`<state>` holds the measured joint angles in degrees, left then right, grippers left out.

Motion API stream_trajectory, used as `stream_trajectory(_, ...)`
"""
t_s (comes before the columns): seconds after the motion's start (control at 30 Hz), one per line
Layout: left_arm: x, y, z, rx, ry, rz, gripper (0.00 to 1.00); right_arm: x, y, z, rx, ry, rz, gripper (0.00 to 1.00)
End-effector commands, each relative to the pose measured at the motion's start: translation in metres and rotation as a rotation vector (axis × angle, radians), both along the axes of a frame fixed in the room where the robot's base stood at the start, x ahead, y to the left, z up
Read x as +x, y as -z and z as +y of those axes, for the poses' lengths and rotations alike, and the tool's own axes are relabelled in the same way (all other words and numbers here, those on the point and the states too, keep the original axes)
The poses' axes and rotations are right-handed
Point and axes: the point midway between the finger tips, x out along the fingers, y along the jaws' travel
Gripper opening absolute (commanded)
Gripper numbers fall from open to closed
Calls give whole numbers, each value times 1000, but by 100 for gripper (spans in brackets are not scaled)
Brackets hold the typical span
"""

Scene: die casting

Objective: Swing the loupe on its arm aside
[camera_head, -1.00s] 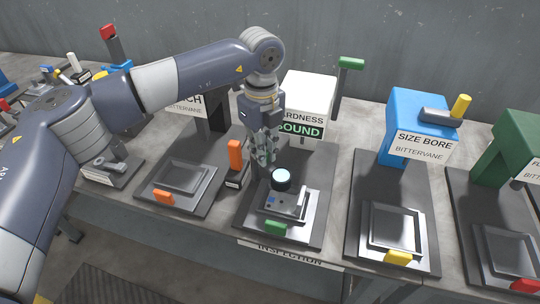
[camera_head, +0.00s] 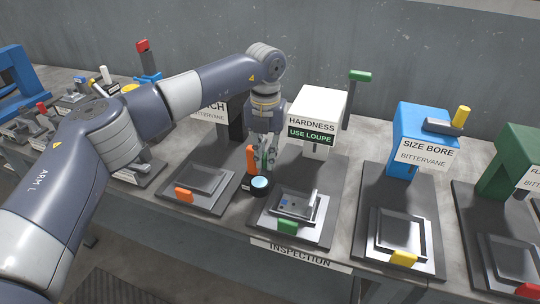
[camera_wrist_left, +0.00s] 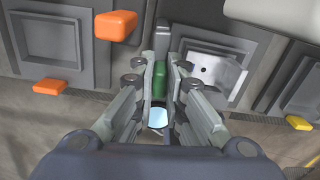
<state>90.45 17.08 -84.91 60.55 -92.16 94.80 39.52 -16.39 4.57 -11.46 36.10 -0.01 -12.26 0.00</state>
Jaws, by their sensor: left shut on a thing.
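The loupe (camera_head: 260,183) is a small dark round piece with a pale blue lens. In the head view it sits left of the hardness station's grey plate (camera_head: 268,222), clear of the metal part (camera_head: 296,203) on it. In the left wrist view the lens (camera_wrist_left: 157,117) shows between the finger links of the gripper (camera_wrist_left: 164,62). The loupe's arm is mostly hidden. My right gripper is not in view.
The white hardness station (camera_head: 319,112) reads "USE LOUPE". An upright orange handle (camera_head: 251,159) stands close left of my gripper. A green handle (camera_head: 288,226) is at the plate's front. A blue size bore station (camera_head: 421,125) stands to the right.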

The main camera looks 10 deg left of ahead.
Motion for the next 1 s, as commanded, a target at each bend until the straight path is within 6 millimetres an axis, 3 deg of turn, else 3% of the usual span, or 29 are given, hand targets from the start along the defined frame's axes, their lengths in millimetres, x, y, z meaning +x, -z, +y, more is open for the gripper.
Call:
stream_trajectory(0.4, 1, -1, 5, -1, 124, -2, 0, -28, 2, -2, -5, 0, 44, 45)
stream_trajectory(0.8, 2, -1, 5, 1, 132, -3, 0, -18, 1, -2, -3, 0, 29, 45)
stream_trajectory(0.83, 2, -1, 5, 1, 132, -4, 14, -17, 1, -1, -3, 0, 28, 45)
stream_trajectory(0.9, 1, -1, 5, 1, 131, -3, 30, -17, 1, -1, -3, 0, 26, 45)
stream_trajectory(1.0, 1, -1, 5, 0, 130, -3, 32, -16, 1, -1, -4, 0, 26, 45)
